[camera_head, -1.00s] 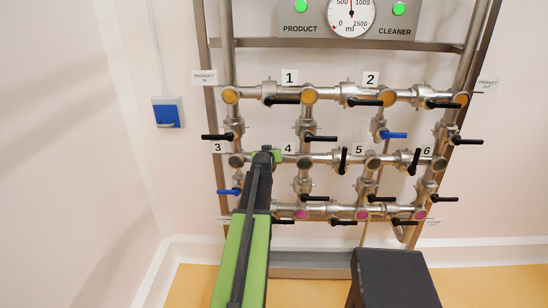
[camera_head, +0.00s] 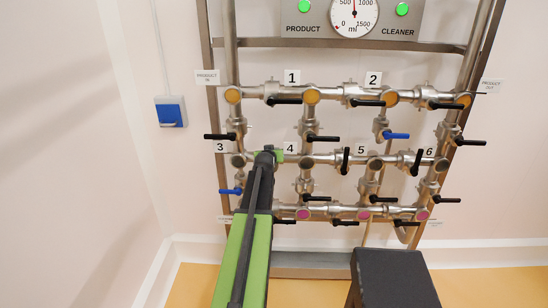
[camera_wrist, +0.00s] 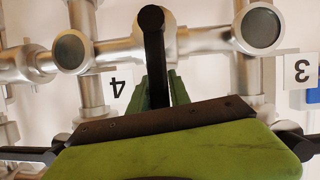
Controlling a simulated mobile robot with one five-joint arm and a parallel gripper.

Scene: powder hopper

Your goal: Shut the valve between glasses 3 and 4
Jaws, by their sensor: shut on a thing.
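Glass 3 (camera_head: 238,161) and glass 4 (camera_head: 306,163) are dark round sight glasses on the middle pipe row. In the wrist view, which is upside down, glass 4 (camera_wrist: 72,52) is left and glass 3 (camera_wrist: 262,28) is right. The black valve handle (camera_wrist: 153,40) between them stands across the pipe in that view. My gripper (camera_head: 272,155) is at this valve, and its green jaws (camera_wrist: 158,90) are shut on the handle. In the head view my gripper and arm hide most of this valve and its handle.
Black handles surround the spot, including one above glass 4 (camera_head: 322,139) and one above glass 3 (camera_head: 219,136). A blue handle (camera_head: 231,190) is below glass 3. A vertical black handle (camera_head: 346,160) is right of glass 4. The wall left of the frame is mostly clear.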

